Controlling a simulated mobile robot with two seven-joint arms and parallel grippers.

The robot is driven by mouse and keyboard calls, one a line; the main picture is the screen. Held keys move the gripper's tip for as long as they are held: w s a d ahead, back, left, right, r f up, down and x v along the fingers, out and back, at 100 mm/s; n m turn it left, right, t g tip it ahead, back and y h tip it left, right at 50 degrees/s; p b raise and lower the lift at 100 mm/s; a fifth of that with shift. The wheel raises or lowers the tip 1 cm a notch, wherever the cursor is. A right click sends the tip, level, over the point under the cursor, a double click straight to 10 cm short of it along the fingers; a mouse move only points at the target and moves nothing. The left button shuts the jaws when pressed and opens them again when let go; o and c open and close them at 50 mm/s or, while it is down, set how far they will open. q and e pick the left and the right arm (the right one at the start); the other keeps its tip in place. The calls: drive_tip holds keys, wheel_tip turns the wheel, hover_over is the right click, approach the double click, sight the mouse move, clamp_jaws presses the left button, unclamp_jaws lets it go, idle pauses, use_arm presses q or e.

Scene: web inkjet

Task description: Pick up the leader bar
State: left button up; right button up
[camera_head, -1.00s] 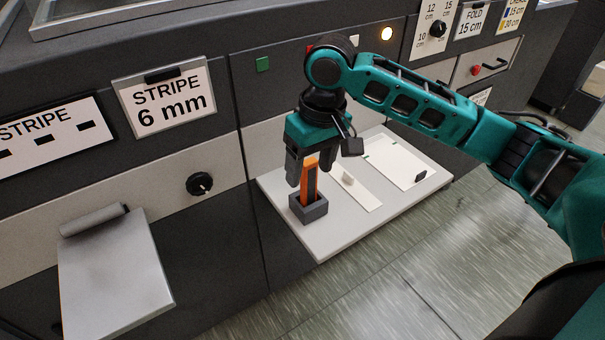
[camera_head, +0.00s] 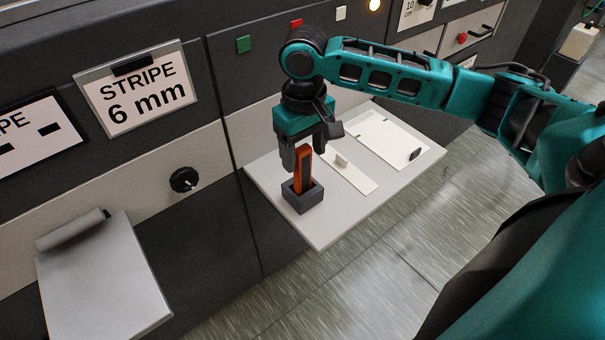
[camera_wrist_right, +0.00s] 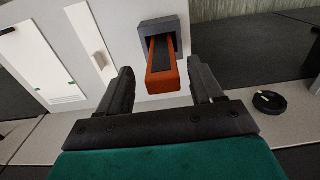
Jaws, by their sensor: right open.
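An upright orange bar with a dark face (camera_head: 302,172) stands in a small dark grey square holder (camera_head: 301,201) on a light shelf. A flat pale strip with a small raised tab (camera_head: 352,176) lies just behind it on the shelf. I cannot tell for sure which one is the leader bar. My right gripper (camera_head: 306,158) points down over the holder with its fingers apart near the bar's top. In the right wrist view the orange bar (camera_wrist_right: 163,82) shows between the open fingers, with gaps on both sides. My left gripper is not in view.
A white plate with a dark knob (camera_head: 385,138) lies farther back on the shelf (camera_head: 325,232). A machine front with a black knob (camera_head: 184,179) and a "STRIPE 6 mm" sign (camera_head: 135,92) stands behind. A grey sloped tray (camera_head: 103,275) juts out at lower left.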

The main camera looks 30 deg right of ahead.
sight(303, 166)
wheel_tip(303, 166, down, 4)
drive_tip(key=shift+a+f, duration=0.15)
drive_tip(key=shift+c, duration=0.3)
drive_tip(key=c, duration=1)
